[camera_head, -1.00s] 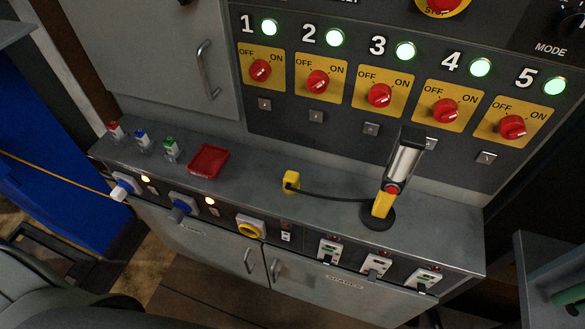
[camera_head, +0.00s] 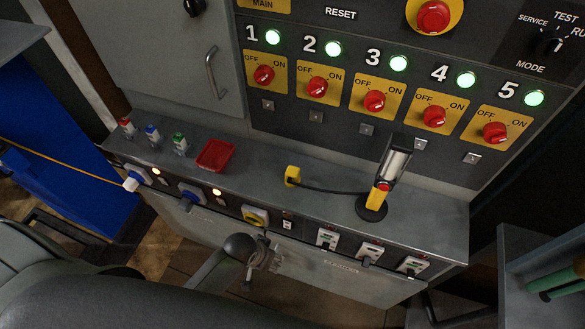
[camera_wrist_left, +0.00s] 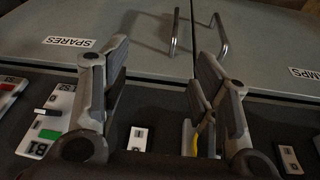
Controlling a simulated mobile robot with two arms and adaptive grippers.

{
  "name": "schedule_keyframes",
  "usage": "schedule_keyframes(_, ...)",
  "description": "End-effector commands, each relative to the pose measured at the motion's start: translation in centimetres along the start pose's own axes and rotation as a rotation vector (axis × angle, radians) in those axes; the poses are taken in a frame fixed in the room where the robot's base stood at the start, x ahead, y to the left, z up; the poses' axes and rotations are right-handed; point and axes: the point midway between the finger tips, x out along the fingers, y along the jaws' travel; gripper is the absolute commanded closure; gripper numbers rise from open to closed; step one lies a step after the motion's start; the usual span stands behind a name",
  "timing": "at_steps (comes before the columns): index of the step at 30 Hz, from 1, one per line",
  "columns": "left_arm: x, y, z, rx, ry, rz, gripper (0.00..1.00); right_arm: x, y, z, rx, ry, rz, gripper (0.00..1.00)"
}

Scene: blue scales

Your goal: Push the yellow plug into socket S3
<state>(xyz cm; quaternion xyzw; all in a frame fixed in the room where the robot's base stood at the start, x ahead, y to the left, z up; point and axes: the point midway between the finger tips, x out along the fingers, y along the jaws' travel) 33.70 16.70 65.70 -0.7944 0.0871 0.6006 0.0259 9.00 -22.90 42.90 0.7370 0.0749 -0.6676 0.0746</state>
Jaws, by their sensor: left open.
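The yellow plug (camera_head: 292,175) stands on the grey ledge, with a black cable running to the work lamp (camera_head: 385,180). A round yellow socket (camera_head: 256,216) is on the ledge's front face, below and left of the plug; its label is unreadable. My left gripper (camera_head: 264,254) is in front of the cabinet, below this socket and apart from the plug. In the left wrist view its fingers (camera_wrist_left: 163,60) are spread and empty. A yellow edge shows behind the right-hand finger in that view, mostly hidden. My right gripper is not in view.
Several switches (camera_head: 370,254) are on the right. Cabinet handles (camera_wrist_left: 195,35) protrude below.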

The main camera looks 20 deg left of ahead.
Motion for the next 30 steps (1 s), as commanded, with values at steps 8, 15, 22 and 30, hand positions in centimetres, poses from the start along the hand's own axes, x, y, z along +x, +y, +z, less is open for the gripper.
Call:
schedule_keyframes(8, -11.1, 2.6, -5.5, 0.022, 0.055, 0.044, 0.45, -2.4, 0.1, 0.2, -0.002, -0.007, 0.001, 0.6)
schedule_keyframes(15, -15.0, 6.4, -11.5, 0.051, 0.075, 0.132, 0.45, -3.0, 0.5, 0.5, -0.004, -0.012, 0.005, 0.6)
schedule_keyframes(22, -17.6, 8.2, -16.3, 0.074, 0.037, 0.155, 0.45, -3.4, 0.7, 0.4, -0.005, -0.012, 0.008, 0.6)
schedule_keyframes(30, -20.4, 5.1, -21.1, 0.01, -0.065, 0.04, 0.45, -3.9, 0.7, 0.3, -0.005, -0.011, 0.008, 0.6)
